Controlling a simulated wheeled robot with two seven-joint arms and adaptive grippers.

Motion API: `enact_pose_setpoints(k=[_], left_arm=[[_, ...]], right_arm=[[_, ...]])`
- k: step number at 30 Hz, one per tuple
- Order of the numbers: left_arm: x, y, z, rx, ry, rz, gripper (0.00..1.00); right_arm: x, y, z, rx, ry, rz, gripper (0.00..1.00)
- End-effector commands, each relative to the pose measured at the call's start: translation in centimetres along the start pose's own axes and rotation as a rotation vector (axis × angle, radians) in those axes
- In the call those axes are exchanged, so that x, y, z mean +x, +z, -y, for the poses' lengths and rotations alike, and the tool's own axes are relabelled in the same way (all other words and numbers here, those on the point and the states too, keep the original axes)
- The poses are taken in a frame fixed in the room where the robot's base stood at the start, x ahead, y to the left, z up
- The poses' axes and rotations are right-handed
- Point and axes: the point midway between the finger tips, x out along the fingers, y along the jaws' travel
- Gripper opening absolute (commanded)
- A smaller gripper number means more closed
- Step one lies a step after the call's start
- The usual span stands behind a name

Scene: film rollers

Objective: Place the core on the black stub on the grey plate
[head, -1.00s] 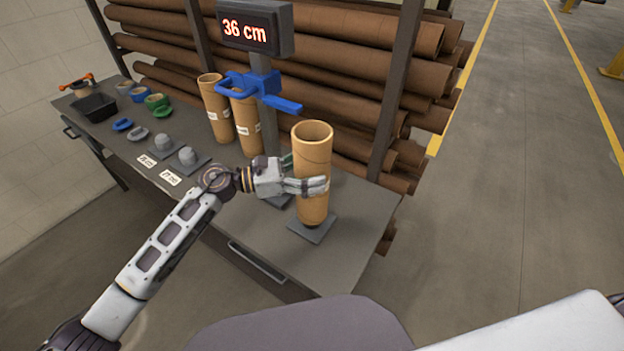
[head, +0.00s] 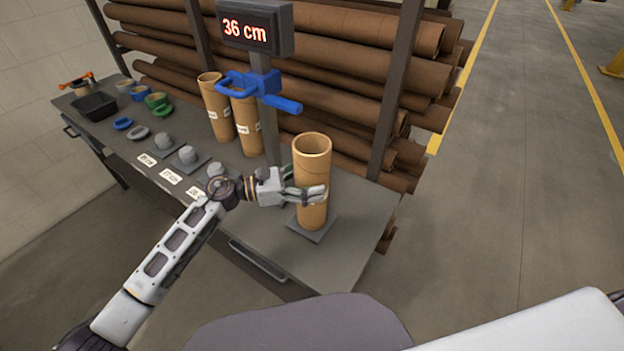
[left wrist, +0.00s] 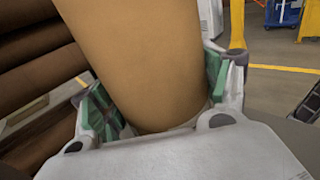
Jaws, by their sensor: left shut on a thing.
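A tan cardboard core (head: 311,165) stands upright at the right end of the bench, over the grey plate (head: 312,234). My left gripper (head: 308,194) is shut on the core from the left, around its lower half. In the left wrist view the core (left wrist: 140,60) fills the space between the green-padded fingers of the gripper (left wrist: 160,115). The core's lower end sits low at the plate, and the black stub is hidden. I cannot tell whether the core touches the plate's surface. My right gripper is not in view.
Two other cores (head: 215,105) stand by the post with the 36 cm display (head: 255,26) and its blue clamp (head: 262,88). Several plates with grey stubs (head: 187,155) line the bench (head: 265,255). Brown rolls are racked behind.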

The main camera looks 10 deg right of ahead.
Motion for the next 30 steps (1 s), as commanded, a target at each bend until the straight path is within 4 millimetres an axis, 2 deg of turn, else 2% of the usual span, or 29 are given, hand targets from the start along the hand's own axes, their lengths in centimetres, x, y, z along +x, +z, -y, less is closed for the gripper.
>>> enact_pose_setpoints(k=[6,7,11,30], left_arm=[[0.00,-0.20,0.00,0.001,0.000,0.001,0.41],[-0.01,-0.26,0.01,0.000,0.000,-0.001,0.79],[-0.01,-0.23,0.01,0.000,0.000,-0.001,0.96],[0.00,0.12,0.00,0.000,0.000,0.000,0.97]], right_arm=[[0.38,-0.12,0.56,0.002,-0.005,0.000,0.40],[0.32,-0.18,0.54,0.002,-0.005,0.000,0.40],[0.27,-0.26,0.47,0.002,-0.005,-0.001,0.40],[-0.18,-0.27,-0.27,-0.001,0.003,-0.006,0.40]])
